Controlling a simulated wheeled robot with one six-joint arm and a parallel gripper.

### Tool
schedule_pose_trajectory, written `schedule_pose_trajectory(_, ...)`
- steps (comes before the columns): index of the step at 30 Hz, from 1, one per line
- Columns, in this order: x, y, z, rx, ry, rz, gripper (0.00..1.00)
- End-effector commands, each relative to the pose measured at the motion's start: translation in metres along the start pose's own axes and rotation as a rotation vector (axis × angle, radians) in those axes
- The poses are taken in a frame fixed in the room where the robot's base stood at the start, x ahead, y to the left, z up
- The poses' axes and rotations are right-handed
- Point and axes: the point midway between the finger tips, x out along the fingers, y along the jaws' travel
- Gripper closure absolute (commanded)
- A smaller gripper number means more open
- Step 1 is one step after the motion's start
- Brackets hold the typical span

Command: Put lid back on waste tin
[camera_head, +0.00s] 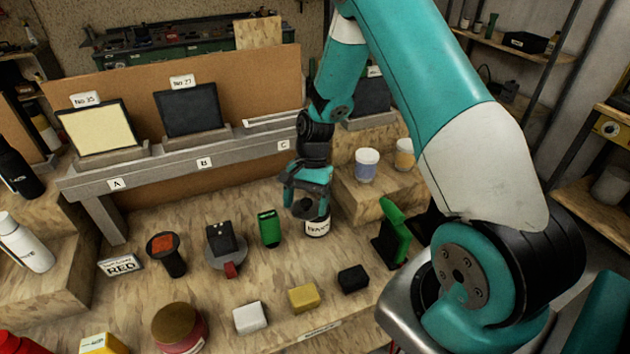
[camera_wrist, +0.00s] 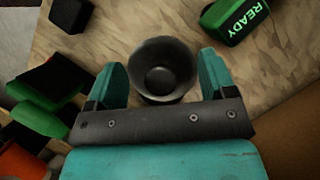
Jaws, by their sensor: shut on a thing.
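The waste tin (camera_head: 317,229) is a small light tin with a dark-lettered label. It stands on the wooden bench under my gripper (camera_head: 307,201), which hides its top. In the wrist view my gripper (camera_wrist: 163,72) has its two teal fingers on either side of a dark round piece (camera_wrist: 161,78) with a sunken centre. This looks like the lid, and the fingers are shut on it. It is over the tin or very close to its top. I cannot tell whether it rests on the rim. The tin's body is not distinguishable in the wrist view.
A green READY box (camera_head: 269,228) stands left of the tin. A green and black stand (camera_head: 393,234) is to the right. Cups (camera_head: 366,165) sit on a raised wooden block behind. White, yellow (camera_head: 303,298) and black blocks lie in front, with bare bench between.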

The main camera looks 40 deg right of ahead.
Motion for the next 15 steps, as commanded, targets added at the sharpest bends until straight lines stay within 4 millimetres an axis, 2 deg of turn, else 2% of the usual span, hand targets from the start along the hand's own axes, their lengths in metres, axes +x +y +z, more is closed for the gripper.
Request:
schedule_pose_trajectory(3,-0.015,0.004,-0.013,0.352,0.000,-0.149,0.49)
schedule_pose_trajectory(9,-0.040,0.008,-0.025,0.831,0.000,-0.345,0.49)
schedule_pose_trajectory(15,-0.051,0.011,-0.030,1.031,-0.003,-0.423,0.49)
